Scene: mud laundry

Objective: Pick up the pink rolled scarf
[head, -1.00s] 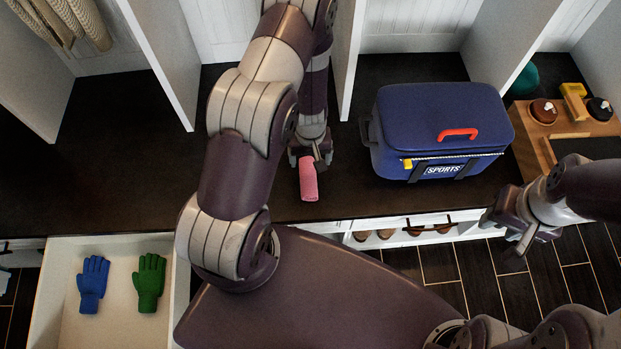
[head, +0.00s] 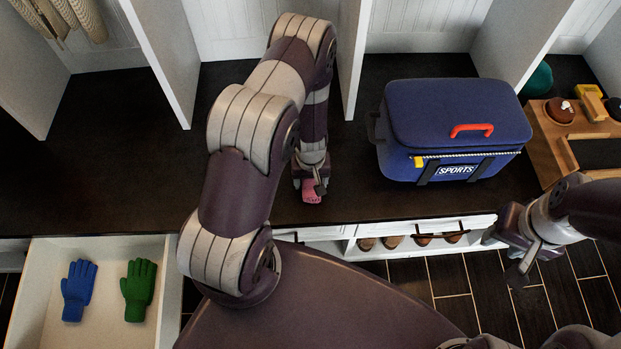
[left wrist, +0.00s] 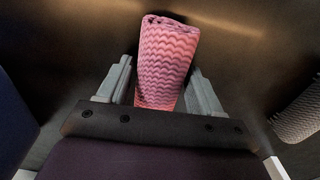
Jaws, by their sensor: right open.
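The pink rolled scarf (head: 312,196) is at the front part of the dark countertop in the head view, mostly covered by my left gripper (head: 310,182). In the left wrist view the scarf (left wrist: 167,60), with a wavy knit pattern, lies between the two grey fingers of my left gripper (left wrist: 160,85). The fingers are close along both its sides, with a narrow gap visible at the left one. I cannot tell whether they press on it. My right gripper (head: 518,250) is open and empty, in front of the counter at the right.
A blue sports cooler bag (head: 455,130) with a red handle stands right of my left gripper. A wooden tray (head: 550,165) is at the far right. An open drawer (head: 45,270) holds a blue and a green glove. The countertop left of my arm is clear.

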